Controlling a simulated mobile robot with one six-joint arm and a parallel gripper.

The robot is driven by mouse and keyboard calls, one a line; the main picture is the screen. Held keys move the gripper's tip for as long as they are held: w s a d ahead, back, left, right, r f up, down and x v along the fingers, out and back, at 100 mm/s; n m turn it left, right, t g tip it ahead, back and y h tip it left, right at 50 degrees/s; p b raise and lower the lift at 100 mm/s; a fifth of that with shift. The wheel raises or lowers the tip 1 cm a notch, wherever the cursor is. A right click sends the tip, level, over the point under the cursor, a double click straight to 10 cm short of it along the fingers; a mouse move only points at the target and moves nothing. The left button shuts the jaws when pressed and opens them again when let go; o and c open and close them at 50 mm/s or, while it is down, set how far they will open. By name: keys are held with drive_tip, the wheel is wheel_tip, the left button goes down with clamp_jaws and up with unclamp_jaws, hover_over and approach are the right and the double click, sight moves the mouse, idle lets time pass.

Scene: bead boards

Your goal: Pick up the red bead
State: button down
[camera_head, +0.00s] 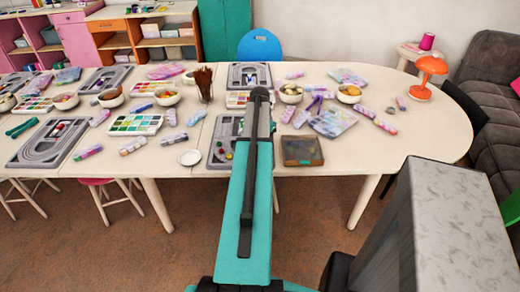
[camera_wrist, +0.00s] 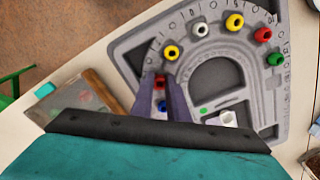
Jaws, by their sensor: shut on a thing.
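In the wrist view my gripper (camera_wrist: 160,82) is shut on a red bead (camera_wrist: 160,79), which shows between the two fingertips over the grey bead board (camera_wrist: 125,45). Whether the bead touches the board cannot be told. A second red bead (camera_wrist: 263,34) sits on the board's curved track at the upper right. Yellow beads (camera_wrist: 171,52) (camera_wrist: 234,22) and a green bead (camera_wrist: 275,59) are on the same track. A blue bead (camera_wrist: 162,106) shows between the fingers, lower down. In the head view my arm hides the gripper and part of this board (camera_head: 216,160).
A brown box (camera_head: 303,151) stands beside the board, close to the table edge. A white piece (camera_wrist: 228,118) lies on the board. A cup of brown sticks (camera_head: 204,84), bowls (camera_head: 290,94) and paint sets (camera_head: 136,124) crowd the table. The table's right end (camera_head: 440,120) is clear.

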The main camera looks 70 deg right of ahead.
drive_tip(key=shift+r, duration=0.15)
drive_tip(key=shift+r+b, duration=0.45)
drive_tip(key=shift+r, duration=0.7)
drive_tip(key=s+a+r+b, duration=0.1)
drive_tip(key=s+a, duration=0.2)
drive_tip(key=a, duration=0.4)
drive_tip(key=s+a+r+b, duration=0.1)
drive_tip(key=s+a, duration=0.2)
drive_tip(key=a, duration=0.4)
drive_tip(key=shift+s+a+r+b, duration=0.15)
drive_tip(key=shift+s+a+b, duration=0.15)
drive_tip(key=shift+b, duration=0.1)
drive_tip(key=shift+w, duration=0.1)
